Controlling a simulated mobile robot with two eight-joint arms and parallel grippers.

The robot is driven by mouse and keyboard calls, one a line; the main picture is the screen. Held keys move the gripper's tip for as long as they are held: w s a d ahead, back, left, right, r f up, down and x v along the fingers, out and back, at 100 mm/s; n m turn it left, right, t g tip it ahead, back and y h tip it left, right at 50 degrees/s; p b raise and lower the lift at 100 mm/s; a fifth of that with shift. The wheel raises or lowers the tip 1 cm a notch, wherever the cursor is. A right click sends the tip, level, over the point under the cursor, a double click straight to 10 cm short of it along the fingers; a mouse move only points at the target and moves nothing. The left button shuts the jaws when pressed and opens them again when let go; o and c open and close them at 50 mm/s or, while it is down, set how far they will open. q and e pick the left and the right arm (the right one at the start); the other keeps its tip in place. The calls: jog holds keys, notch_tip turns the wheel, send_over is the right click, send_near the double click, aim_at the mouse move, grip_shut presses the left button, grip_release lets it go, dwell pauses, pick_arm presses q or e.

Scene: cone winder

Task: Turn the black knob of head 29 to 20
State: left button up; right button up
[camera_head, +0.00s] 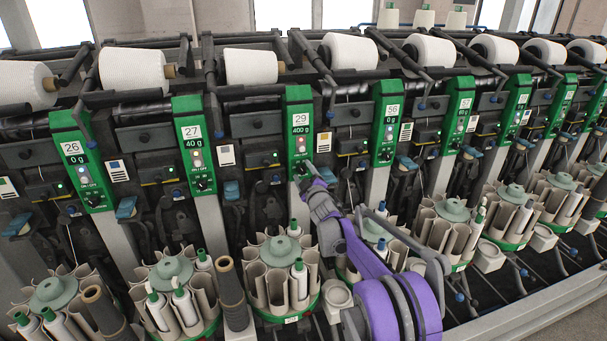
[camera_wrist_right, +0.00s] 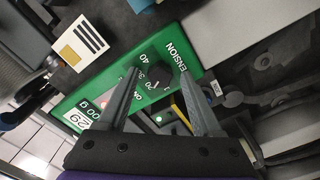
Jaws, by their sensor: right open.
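The green panel of head 29 (camera_head: 299,120) shows "29" and "400 g" in the head view; it also shows upside down in the right wrist view (camera_wrist_right: 82,103). Its black knob (camera_wrist_right: 158,76) lies between my fingertips in the wrist view, with scale numbers such as 40 and 30 beside it. Which number it points to is too small to tell. My right gripper (camera_head: 304,174) is at the lower end of this panel and hides the knob in the head view. In the wrist view the gripper (camera_wrist_right: 159,71) is open, fingers on either side of the knob; contact cannot be told. My left gripper is out of view.
White yarn cones (camera_head: 250,67) line the top. Round bobbin magazines (camera_head: 282,250) stand below, close to my right arm. A lit button (camera_wrist_right: 158,119) is near the fingers.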

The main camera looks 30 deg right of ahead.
jog(key=b+v, duration=0.1)
jog(key=v, duration=0.9)
jog(key=shift+s, duration=0.4)
jog(key=s+a+f+m+g+y+p, duration=0.1)
jog(key=s+a+f+m+g, duration=0.1)
jog(key=s+a, duration=0.6)
jog(key=s+a+f+m+g+y+p, duration=0.2)
jog(key=s+a+f+g, duration=0.3)
jog(key=s, duration=1.2)
jog(key=s+a+f+m+g+y+p, duration=0.1)
jog(key=s+a+g, duration=0.4)
jog(key=s+a, duration=0.6)
notch_tip(320, 180, down, 2)
jog(key=s+m+p, duration=0.1)
jog(key=m, duration=0.1)
jog(key=shift+s+a+f+m, duration=0.2)
jog(key=shift+s+m, duration=0.1)
jog(key=shift+s, duration=0.1)
jog(key=shift+d, duration=0.1)
